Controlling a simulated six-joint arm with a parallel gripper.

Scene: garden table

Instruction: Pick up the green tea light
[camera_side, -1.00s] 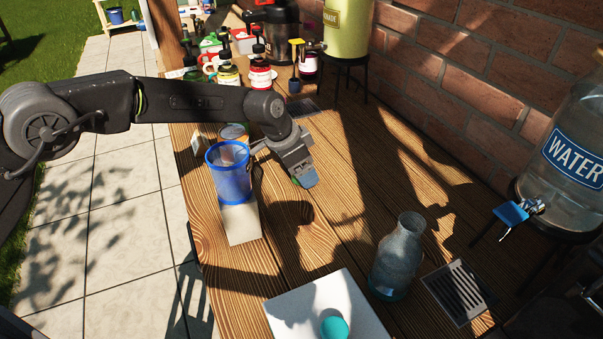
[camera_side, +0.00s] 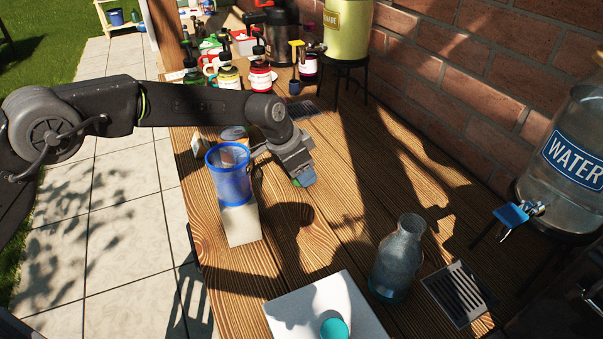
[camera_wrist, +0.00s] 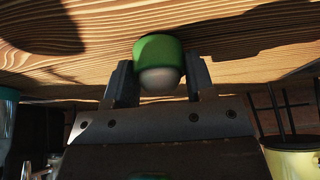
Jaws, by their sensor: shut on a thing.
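The green tea light (camera_wrist: 158,50) sits between the two fingers of my gripper (camera_wrist: 159,85) in the wrist view, with its pale end toward the camera. The fingers are shut on its sides. In the side view only a small bit of green (camera_side: 297,182) shows at the fingertips of my gripper (camera_side: 303,179). The fingers hide most of the tea light there. The gripper hangs low over the wooden table, and I cannot tell whether the tea light touches the boards.
A blue cup (camera_side: 229,180) on a pale block stands just left of my gripper, with a can (camera_side: 233,134) behind it. A glass carafe (camera_side: 398,258) stands front right, near a white board (camera_side: 300,308). Bare boards lie between. Bottles (camera_side: 260,76) crowd the back.

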